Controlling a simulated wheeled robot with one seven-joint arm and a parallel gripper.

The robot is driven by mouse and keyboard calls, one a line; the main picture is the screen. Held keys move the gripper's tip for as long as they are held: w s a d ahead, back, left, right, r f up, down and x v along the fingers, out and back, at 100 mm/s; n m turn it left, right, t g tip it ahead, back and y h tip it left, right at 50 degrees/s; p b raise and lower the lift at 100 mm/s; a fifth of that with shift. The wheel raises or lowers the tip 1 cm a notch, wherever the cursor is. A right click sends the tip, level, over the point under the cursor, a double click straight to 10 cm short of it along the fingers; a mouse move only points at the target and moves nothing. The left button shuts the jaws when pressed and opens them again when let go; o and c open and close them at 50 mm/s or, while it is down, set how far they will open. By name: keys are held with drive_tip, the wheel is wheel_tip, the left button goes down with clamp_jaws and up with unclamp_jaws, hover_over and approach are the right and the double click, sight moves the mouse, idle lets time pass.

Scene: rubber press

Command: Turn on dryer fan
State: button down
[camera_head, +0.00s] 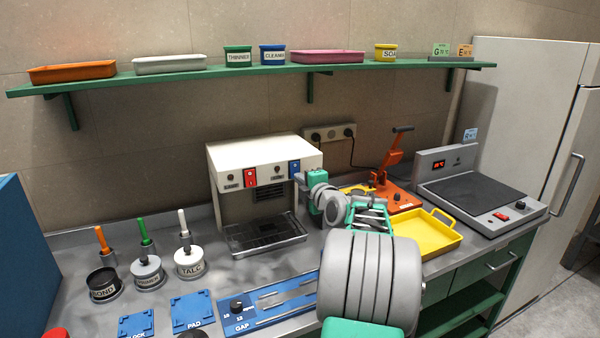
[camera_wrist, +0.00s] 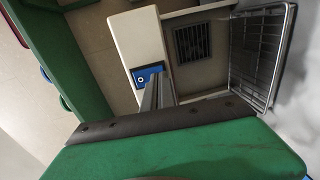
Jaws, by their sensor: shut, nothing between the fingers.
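The dryer is a white box-shaped machine (camera_head: 262,152) at the back of the counter, with a dark vent and a wire rack (camera_head: 268,233) in its open bay. Its front panel carries a red switch (camera_head: 251,177), a blue switch (camera_head: 294,168) and dark knobs. My gripper (camera_head: 300,180) is shut and empty at the right end of that panel, by the blue switch. In the wrist view its fingertips (camera_wrist: 155,82) overlap the blue switch plate (camera_wrist: 148,76); I cannot tell whether they touch it. The dryer's vent (camera_wrist: 192,42) also shows there.
A green shelf (camera_head: 200,75) with trays and tubs runs above. An orange press (camera_head: 395,180), a yellow tray (camera_head: 428,235) and a grey hot plate (camera_head: 485,192) stand to the right. Labelled pots (camera_head: 147,272) and a blue gap plate (camera_head: 268,310) lie left and in front.

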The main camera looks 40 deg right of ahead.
drive_tip(key=shift+w, duration=0.4)
drive_tip(key=shift+f, duration=0.1)
drive_tip(key=s+a+f+b, duration=0.1)
drive_tip(key=s+b, duration=0.4)
drive_tip(key=s, duration=0.1)
drive_tip(key=s+a+f+b, duration=0.1)
drive_tip(key=s+a+b, duration=0.1)
drive_tip(key=s+b, duration=0.4)
drive_tip(key=shift+s+a, duration=0.3)
drive_tip(key=shift+s, duration=0.25)
